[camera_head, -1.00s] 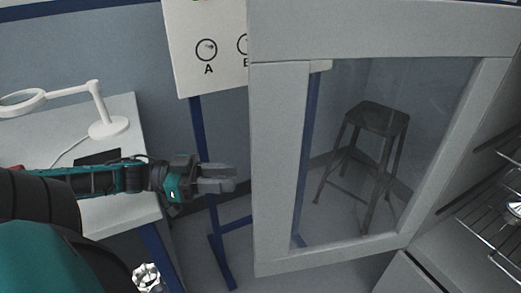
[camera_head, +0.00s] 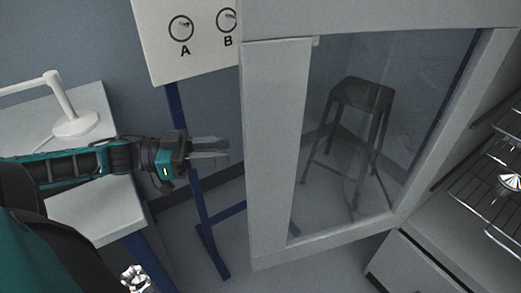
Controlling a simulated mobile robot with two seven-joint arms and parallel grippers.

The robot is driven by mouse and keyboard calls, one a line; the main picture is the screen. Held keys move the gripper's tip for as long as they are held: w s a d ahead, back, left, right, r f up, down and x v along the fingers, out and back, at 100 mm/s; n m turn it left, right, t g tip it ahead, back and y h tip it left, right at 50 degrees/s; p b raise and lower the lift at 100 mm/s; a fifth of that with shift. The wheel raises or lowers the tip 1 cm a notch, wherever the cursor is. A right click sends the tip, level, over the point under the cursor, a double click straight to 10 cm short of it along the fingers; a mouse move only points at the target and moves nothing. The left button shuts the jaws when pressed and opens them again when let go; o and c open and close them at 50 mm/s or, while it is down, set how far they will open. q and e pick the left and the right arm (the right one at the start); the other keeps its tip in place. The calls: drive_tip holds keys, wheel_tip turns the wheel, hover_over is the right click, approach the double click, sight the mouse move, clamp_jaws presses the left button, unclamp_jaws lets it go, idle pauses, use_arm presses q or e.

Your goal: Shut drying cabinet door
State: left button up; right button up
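The drying cabinet door (camera_head: 268,150) is a pale grey frame around a clear pane. It stands wide open, swung out to the left of the cabinet (camera_head: 430,262). The door's free edge is on the left, and its hinge side is toward the cabinet at right. My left gripper (camera_head: 222,152) is just left of that free edge in the picture, with its fingers pointing right at the door. The fingers look close together with nothing between them. I cannot tell contact, but a small gap shows. My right gripper is not in view.
Wire racks (camera_head: 490,195) inside the cabinet hold a shiny metal part (camera_head: 510,182). A stool (camera_head: 362,95) shows through the pane. A white board (camera_head: 160,55) marked A and B stands on blue legs. A table (camera_head: 95,215) with a white lamp (camera_head: 75,122) is at left.

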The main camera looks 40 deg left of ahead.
use_arm(q)
drive_tip(key=b+x, duration=0.3)
drive_tip(key=x, duration=0.6)
drive_tip(key=shift+b, duration=0.3)
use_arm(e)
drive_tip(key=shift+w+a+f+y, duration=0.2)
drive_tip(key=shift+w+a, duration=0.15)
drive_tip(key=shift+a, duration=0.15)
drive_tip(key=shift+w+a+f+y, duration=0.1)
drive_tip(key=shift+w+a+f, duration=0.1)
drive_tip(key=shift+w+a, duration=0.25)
use_arm(q)
drive_tip(key=shift+d, duration=0.1)
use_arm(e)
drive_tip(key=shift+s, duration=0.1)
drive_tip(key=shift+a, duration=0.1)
use_arm(q)
clamp_jaws()
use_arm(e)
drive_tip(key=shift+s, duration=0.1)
